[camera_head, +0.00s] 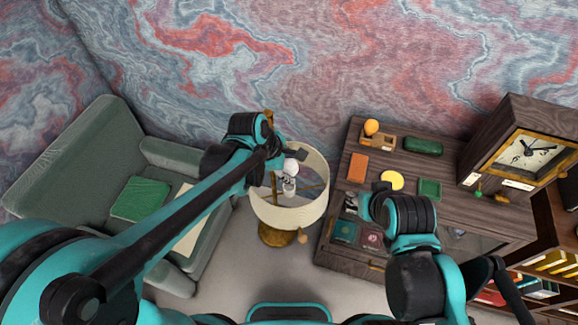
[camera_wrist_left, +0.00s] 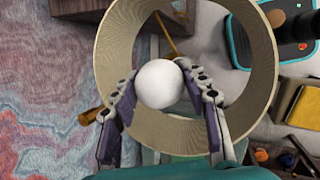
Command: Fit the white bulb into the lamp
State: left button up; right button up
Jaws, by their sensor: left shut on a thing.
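The white bulb (camera_wrist_left: 160,84) is held between the two fingers of my left gripper (camera_wrist_left: 161,92) in the left wrist view. In the head view the bulb (camera_head: 290,165) shows at the tip of my left gripper (camera_head: 282,155), over the lamp's open top. The lamp (camera_head: 290,215) has a cream drum shade and a brass base, and stands on the floor between armchair and cabinet. A pale socket part (camera_head: 289,187) shows inside the shade, just below the bulb; I cannot tell whether they touch.
A dark wood cabinet (camera_head: 440,215) stands right of the lamp. It carries a clock (camera_head: 528,150), a yellow disc (camera_head: 391,180), an orange box (camera_head: 358,167) and a wooden holder (camera_head: 377,142). A green armchair (camera_head: 75,150) with a green cushion (camera_head: 140,198) stands left.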

aim_at(291, 161)
pick_arm(q)
jog(key=shift+f+b, duration=2.15)
jog(key=shift+f, duration=0.45)
jog(key=o, duration=1.2)
jog(key=shift+r, duration=0.1)
jog(key=shift+r+p, duration=3.4)
jog(key=shift+r, duration=1.05)
